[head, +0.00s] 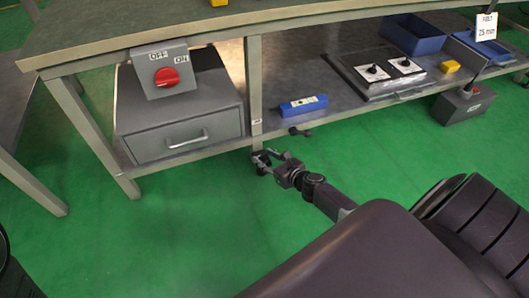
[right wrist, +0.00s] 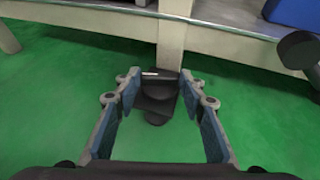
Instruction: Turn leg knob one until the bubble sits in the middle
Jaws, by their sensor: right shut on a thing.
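The black leg knob (right wrist: 157,104) with a white mark on its top edge is at the foot of the bench's middle leg (head: 254,90). My right gripper (head: 266,160) is at the foot of that leg. In the right wrist view its two blue-padded fingers (right wrist: 160,88) stand on either side of the knob, shut on it. A blue spirit level (head: 303,106) lies on the lower shelf just right of the leg. It has a light vial on top, but the bubble is too small to make out. My left gripper is not in view.
A dark knob-like part (head: 299,132) sticks out at the shelf's front edge, right of the gripper. A grey drawer box (head: 180,115) with a red switch (head: 167,77) stands to the left. A two-knob panel (head: 375,72) lies on the shelf.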

